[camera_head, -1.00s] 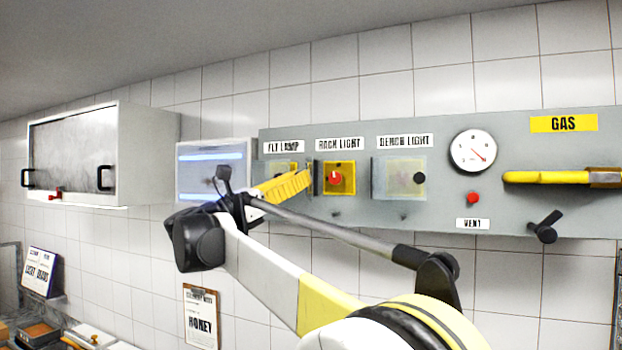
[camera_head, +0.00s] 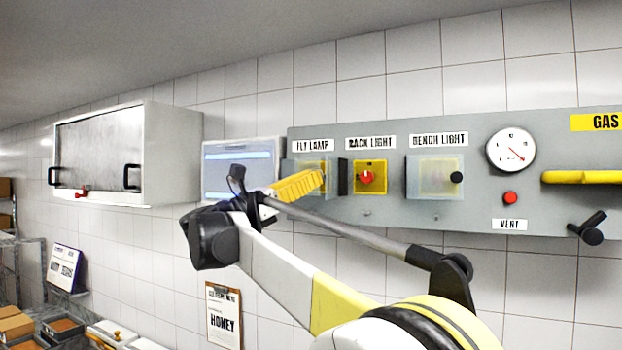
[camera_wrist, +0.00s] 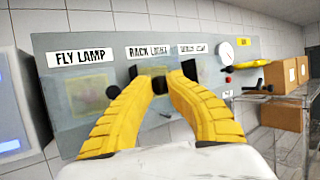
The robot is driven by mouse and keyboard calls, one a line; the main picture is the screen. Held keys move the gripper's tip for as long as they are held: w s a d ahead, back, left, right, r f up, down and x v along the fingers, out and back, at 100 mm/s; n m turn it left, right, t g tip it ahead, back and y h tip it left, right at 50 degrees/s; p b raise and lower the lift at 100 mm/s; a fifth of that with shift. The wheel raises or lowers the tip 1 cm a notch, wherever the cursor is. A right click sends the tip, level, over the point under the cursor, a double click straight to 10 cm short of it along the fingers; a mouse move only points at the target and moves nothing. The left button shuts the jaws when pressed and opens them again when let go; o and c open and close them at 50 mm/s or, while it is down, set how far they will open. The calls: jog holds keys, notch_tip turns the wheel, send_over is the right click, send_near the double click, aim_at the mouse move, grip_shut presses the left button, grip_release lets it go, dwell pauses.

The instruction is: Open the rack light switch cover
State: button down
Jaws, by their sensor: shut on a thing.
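The rack light switch (camera_head: 367,177) is a red knob on a yellow plate under the RACK LIGHT label, uncovered in the head view. Its cover (camera_head: 343,177) shows as a dark, narrow, nearly edge-on strip just left of the plate, swung out from the panel. My gripper (camera_head: 321,180), with yellow ribbed fingers, reaches in from the left in front of the fly lamp cover. In the wrist view my fingertips (camera_wrist: 159,82) close around a small dark part below the RACK LIGHT label, apparently the cover's knob. The fingers hide most of the cover.
Left of it is the fly lamp cover (camera_head: 303,178); right is the closed bench light cover (camera_head: 434,178) with a black knob. A gauge (camera_head: 511,150), red button (camera_head: 510,198) and yellow gas handle (camera_head: 580,177) sit farther right. A wall cabinet (camera_head: 172,155) stands left.

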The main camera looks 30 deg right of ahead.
jog(key=shift+r, duration=0.25)
jog(key=c, duration=1.2)
grip_release()
jog(key=shift+d, duration=0.1)
jog(key=shift+c, duration=0.2)
jog(key=shift+d+f, duration=0.1)
jog(key=shift+d, duration=0.15)
jog(key=shift+a, duration=0.1)
jog(key=shift+w+f, duration=0.1)
jog(key=v, duration=1.2)
